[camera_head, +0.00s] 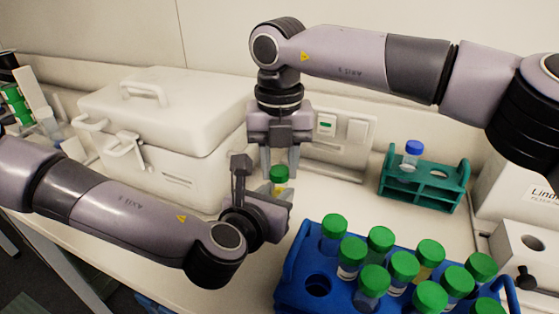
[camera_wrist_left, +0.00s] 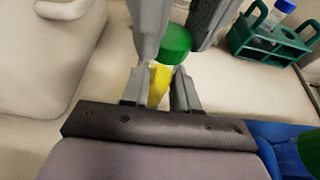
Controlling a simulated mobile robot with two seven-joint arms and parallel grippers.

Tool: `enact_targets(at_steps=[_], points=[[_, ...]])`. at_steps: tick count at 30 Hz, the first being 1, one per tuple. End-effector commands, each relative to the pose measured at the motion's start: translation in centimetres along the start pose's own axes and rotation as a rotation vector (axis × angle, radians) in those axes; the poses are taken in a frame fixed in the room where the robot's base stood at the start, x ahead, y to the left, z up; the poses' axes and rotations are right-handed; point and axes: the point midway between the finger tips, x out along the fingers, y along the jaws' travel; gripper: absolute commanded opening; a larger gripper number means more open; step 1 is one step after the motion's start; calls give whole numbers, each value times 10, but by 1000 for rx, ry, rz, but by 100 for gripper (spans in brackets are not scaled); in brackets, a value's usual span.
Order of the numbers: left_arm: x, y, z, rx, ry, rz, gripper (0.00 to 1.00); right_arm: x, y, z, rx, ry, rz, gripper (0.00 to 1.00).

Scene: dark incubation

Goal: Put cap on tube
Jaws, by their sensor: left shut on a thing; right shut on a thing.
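A tube with yellow contents (camera_wrist_left: 159,84) stands between the fingers of my left gripper (camera_head: 262,187), which is shut on it. In the left wrist view, my left gripper's fingers (camera_wrist_left: 161,92) lie on both sides of the tube. A green cap (camera_head: 279,174) is at the tube's top, and it also shows in the left wrist view (camera_wrist_left: 175,42). My right gripper (camera_head: 280,168) points down from above and is shut on the cap. Cap and tube look in line and very close; I cannot tell whether the cap is seated.
A blue rack (camera_head: 290,285) holds several green-capped tubes and has an empty hole at its left. A green rack (camera_head: 425,186) with a blue-capped tube (camera_head: 412,153) stands behind it. A white lidded box (camera_head: 160,130) is at the left.

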Motion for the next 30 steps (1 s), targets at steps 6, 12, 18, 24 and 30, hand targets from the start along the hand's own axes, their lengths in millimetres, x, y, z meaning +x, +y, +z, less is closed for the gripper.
enact_targets(at_steps=[6, 12, 18, 24, 30], points=[[0, 0, 0, 0, 0, 1, 0, 0, 1, 0, 352, -1, 0, 7], [0, 0, 0, 0, 0, 0, 0, 0, 1, 1, 678, -1, 1, 7], [0, 0, 0, 0, 1, 0, 0, 0, 2, 2, 1006, -2, 1, 7], [0, 0, 0, 0, 1, 0, 0, 0, 2, 2, 1333, -1, 2, 7], [0, 0, 0, 0, 1, 1, 0, 0, 2, 3, 1656, -2, 2, 7]])
